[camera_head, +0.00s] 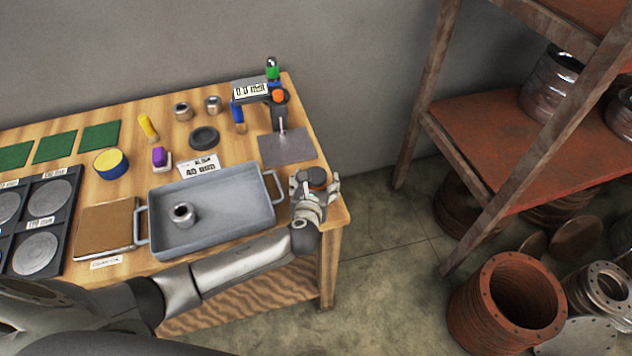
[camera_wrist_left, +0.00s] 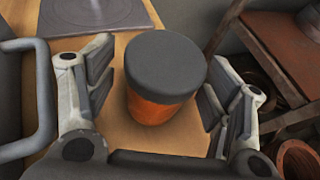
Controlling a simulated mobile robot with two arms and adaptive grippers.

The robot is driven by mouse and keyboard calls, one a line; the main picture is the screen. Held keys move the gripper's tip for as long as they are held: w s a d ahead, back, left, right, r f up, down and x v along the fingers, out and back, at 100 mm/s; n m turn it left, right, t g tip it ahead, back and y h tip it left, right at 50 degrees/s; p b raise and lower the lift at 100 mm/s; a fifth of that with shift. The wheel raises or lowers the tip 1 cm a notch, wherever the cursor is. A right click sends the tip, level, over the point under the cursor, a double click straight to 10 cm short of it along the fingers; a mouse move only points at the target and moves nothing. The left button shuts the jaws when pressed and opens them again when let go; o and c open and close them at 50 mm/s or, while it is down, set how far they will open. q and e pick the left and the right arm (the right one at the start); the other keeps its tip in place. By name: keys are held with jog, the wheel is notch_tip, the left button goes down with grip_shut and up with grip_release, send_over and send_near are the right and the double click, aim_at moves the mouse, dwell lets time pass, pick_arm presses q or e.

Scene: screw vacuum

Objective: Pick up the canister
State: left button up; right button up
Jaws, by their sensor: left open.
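The canister (camera_wrist_left: 160,105) is orange with a dark grey lid (camera_wrist_left: 166,62) and stands upright at the table's right front corner. In the head view its dark top (camera_head: 317,176) shows partly behind my left gripper (camera_head: 316,187). In the left wrist view my left gripper (camera_wrist_left: 157,70) is open, with one finger on each side of the canister. There is a gap on the left, and the right finger is close to the canister's side. The canister's lower front is partly hidden in the head view. My right gripper is not in view.
A grey tray (camera_head: 238,222) holding a small metal ring part (camera_head: 183,214) lies left of my gripper. A metal plate with a stand (camera_head: 285,150) is behind the canister. The table edge is close on the right.

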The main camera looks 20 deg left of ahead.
pick_arm(q)
jog(key=shift+w+f, duration=0.1)
jog(key=shift+w, duration=0.05)
jog(key=c, duration=1.1)
jog(key=shift+c, duration=0.3)
jog(key=shift+r, duration=0.2)
